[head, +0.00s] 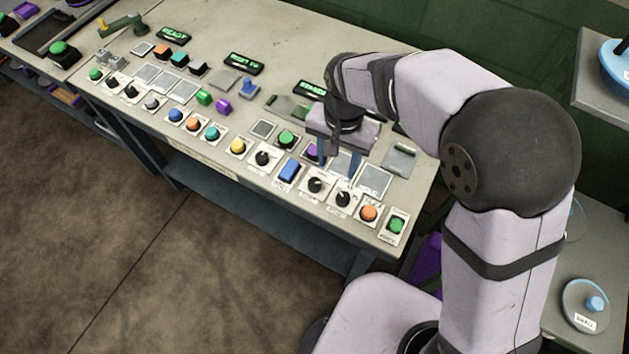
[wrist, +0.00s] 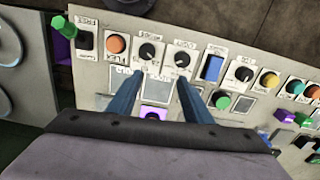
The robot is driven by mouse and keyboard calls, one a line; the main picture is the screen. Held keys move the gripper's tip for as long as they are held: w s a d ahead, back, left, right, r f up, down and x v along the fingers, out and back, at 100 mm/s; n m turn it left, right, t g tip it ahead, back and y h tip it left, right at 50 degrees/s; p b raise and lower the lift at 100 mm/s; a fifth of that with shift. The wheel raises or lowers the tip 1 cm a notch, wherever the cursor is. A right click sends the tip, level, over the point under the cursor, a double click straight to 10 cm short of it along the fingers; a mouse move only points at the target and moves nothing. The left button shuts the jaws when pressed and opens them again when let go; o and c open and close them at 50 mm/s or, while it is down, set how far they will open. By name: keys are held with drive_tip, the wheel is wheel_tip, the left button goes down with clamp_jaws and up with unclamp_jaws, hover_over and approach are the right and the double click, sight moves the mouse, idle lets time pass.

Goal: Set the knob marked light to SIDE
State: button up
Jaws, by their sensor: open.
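Several round black knobs with white pointer marks sit on white plates along the front of the sloped panel. Two stand side by side, a left one (head: 315,184) and a right one (head: 343,198); the wrist view shows them as well, the right one (wrist: 147,51) and the left one (wrist: 182,59). Another black knob (head: 262,158) is left of the blue rocker.
A blue rocker (head: 289,169), an orange button (head: 369,213) and a green switch (head: 396,225) flank the pair. A purple button (wrist: 153,114) lies beneath my fingers. More buttons and small screens crowd the panel (head: 416,185). The floor in front is clear.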

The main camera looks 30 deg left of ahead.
hover_over(315, 183)
drive_tip(key=shift+a+f, duration=0.1)
drive_tip(key=shift+f, duration=0.5)
drive_tip(key=shift+f+p, duration=0.95)
drive_tip(key=shift+f, duration=2.75)
drive_tip(key=c, duration=1.1)
